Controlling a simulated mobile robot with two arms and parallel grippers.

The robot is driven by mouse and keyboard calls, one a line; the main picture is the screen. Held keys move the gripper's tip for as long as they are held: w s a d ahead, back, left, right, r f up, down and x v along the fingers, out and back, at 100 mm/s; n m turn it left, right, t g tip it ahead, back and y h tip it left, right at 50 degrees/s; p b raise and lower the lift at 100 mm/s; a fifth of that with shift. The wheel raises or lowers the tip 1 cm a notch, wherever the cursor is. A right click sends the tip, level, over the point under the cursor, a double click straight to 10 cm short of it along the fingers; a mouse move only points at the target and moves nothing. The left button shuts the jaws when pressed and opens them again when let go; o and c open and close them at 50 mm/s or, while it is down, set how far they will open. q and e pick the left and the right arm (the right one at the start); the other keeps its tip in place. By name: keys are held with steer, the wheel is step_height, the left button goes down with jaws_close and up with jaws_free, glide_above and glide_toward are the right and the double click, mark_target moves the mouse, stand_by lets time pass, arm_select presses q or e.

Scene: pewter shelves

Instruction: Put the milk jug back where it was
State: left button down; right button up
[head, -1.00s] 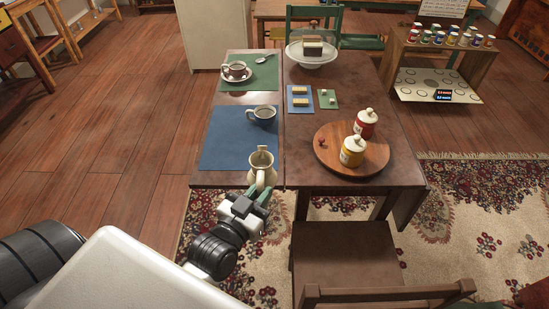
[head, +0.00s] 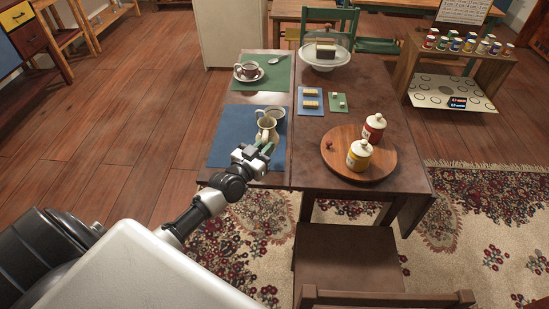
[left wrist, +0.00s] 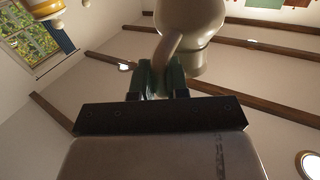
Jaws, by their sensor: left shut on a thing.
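The cream milk jug (head: 267,129) is near the cup in the head view, over the near part of the blue mat (head: 228,149). My left gripper (head: 262,149) is shut on the jug from the near side. In the left wrist view the jug (left wrist: 192,30) shows from below, with its handle between the green fingers (left wrist: 161,77). I cannot tell whether its base touches the mat. A white cup (head: 277,113) stands just behind the jug and is partly hidden by it. My right gripper is not in view.
A round wooden board (head: 377,166) with a red-banded jar (head: 374,127) and a yellow-banded jar (head: 359,155) is to the right. A green mat (head: 273,77) with a cup on a saucer (head: 249,72) is farther back. The blue mat's left part is clear.

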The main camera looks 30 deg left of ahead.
arm_select(q)
steer(key=shift+w+d+f+b, duration=0.25)
steer(key=shift+w+f, duration=0.2)
steer(key=shift+f, duration=0.5)
steer(key=shift+w+d+f+b, duration=0.25)
steer(key=shift+w+f, duration=0.25)
steer(key=shift+f, duration=0.5)
steer(key=shift+w+d+f+b, duration=0.25)
steer(key=shift+w+f, duration=0.2)
steer(key=shift+f, duration=0.5)
steer(key=shift+f, duration=0.1)
steer(key=c, duration=1.1)
jaws_free()
